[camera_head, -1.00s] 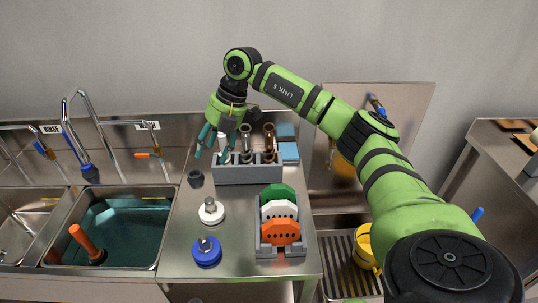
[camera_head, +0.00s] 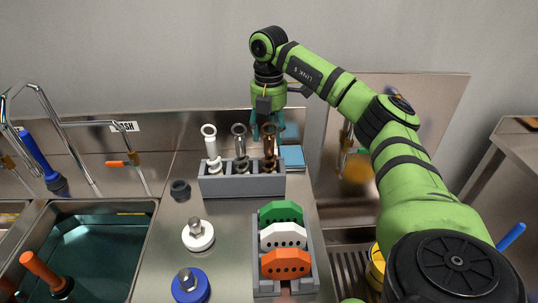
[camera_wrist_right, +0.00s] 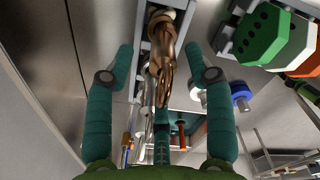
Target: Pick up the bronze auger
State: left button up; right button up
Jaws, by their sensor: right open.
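The bronze auger (camera_head: 269,151) stands upright in the right slot of a grey rack (camera_head: 243,187) in the head view. My right gripper (camera_head: 267,128) is behind and above it, with teal fingers pointing down. In the right wrist view the bronze auger (camera_wrist_right: 162,58) lies between the open fingers (camera_wrist_right: 160,52), with a visible gap on both sides. A silver auger (camera_head: 240,151) and a white auger (camera_head: 212,152) stand in the other slots. My left gripper is not in view.
A second grey rack (camera_head: 257,283) holds green, white and orange discs in front. Light blue blocks (camera_head: 292,157) lie right of the auger rack. A sink (camera_head: 95,245) is at left.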

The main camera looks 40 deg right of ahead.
aim_at(269, 156)
jog(key=f, duration=0.1)
jog(key=f+p, duration=0.1)
jog(key=f, duration=0.1)
jog(key=shift+s+a+f, duration=0.1)
jog(key=shift+s+f, duration=0.15)
jog(key=shift+f, duration=0.15)
jog(key=shift+w+f, duration=0.1)
jog(key=shift+f, duration=0.05)
jog(key=c, duration=0.9)
grip_shut()
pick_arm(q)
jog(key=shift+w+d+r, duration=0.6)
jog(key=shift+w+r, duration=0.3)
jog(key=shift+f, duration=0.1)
pick_arm(e)
jog(key=shift+r, duration=0.2)
